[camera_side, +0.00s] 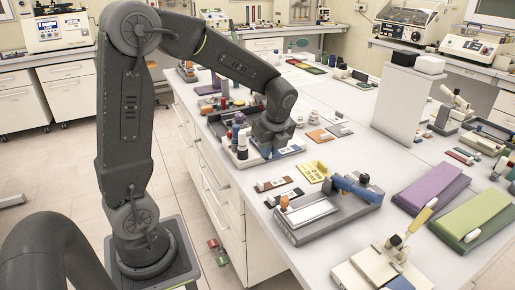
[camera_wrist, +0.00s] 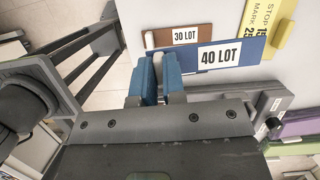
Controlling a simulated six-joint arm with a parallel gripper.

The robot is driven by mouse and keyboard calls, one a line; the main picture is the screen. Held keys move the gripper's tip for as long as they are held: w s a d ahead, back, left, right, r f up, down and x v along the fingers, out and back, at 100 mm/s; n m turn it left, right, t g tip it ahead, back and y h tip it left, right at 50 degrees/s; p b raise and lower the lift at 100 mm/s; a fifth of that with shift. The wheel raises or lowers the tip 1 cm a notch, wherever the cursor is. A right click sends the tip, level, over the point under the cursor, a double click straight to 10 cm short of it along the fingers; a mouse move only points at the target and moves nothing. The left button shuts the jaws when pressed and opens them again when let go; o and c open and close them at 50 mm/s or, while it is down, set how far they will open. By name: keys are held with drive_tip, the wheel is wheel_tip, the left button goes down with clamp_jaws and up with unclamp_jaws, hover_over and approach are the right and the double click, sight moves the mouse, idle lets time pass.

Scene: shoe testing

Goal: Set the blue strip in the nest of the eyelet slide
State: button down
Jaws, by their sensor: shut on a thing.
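My gripper (camera_wrist: 158,72) is shut on the blue strip (camera_wrist: 245,58), which has a white label reading "40 LOT". The fingers are at the strip's left end in the wrist view, around a pale grip. The strip hides part of the brown strip behind it. In the side view my gripper (camera_side: 268,150) is low over the far part of the bench, and the strip is hard to make out there. A grey fixture with a pale plate and blue lever (camera_side: 325,212) stands nearer; I cannot tell whether it is the eyelet slide. I cannot make out the nest.
A brown strip (camera_wrist: 180,36) reading "30 LOT" lies on the bench, with a yellow plate (camera_wrist: 272,30) beside it. The yellow plate also shows in the side view (camera_side: 314,172). Purple (camera_side: 432,187) and green (camera_side: 472,217) boards lie at the right. Small items crowd the bench behind my gripper.

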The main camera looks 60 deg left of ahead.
drive_tip(key=r, duration=0.1)
hover_over(294, 215)
drive_tip(key=d, duration=0.1)
drive_tip(key=shift+d+m, duration=0.1)
drive_tip(key=shift+m, duration=0.2)
drive_tip(key=shift+f, duration=0.1)
drive_tip(key=shift+f, duration=2.8)
drive_tip(key=shift+f, duration=0.75)
